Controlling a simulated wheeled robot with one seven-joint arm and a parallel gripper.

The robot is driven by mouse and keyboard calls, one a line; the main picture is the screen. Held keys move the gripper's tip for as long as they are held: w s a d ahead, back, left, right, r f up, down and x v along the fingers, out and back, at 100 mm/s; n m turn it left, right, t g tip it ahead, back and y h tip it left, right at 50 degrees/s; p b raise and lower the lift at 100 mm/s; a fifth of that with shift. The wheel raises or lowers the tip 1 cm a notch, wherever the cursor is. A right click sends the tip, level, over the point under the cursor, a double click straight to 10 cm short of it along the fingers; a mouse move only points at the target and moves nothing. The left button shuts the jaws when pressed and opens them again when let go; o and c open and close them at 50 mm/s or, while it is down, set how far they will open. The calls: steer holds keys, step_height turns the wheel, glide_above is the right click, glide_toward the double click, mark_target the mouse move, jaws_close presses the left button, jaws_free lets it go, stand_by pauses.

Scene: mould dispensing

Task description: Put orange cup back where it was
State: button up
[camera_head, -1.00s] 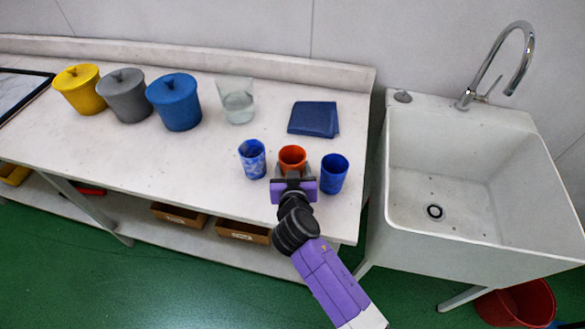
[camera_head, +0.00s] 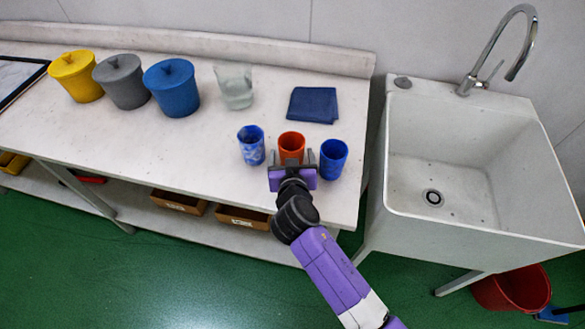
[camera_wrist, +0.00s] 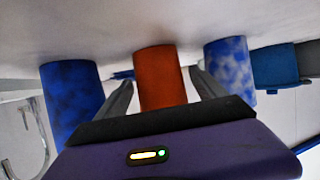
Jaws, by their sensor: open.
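The orange cup (camera_head: 291,146) stands upright on the white bench between two blue cups. It also shows in the wrist view (camera_wrist: 160,80), between my fingers. My gripper (camera_head: 292,163) is open at the near side of the orange cup, with one finger to each side and gaps between the fingers and the cup wall. The marbled blue-and-white cup (camera_head: 251,146) stands to its left in the head view, and the plain blue cup (camera_head: 333,160) to its right, close to my right finger.
A folded blue cloth (camera_head: 313,104) and a clear beaker (camera_head: 234,88) lie behind the cups. Blue (camera_head: 172,90), grey (camera_head: 122,84) and yellow (camera_head: 77,77) lidded pots stand at left. A sink (camera_head: 440,150) is at right. The bench left of the cups is clear.

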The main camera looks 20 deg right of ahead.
steer(key=b+v, duration=0.1)
steer(key=v, duration=1)
steer(key=shift+f, duration=0.1)
steer(key=s+f+n+y, duration=0.2)
steer(key=s+f, duration=0.1)
steer(key=s, duration=0.6)
steer(key=s+f+n+y, duration=0.2)
steer(key=s+f+y, duration=0.1)
steer(key=s, duration=0.6)
steer(key=s+d+r+t, duration=0.2)
steer(key=s+d+r, duration=0.2)
steer(key=s+r, duration=0.8)
steer(key=v, duration=0.3)
steer(key=shift+s, duration=0.25)
steer(key=shift+f, duration=0.15)
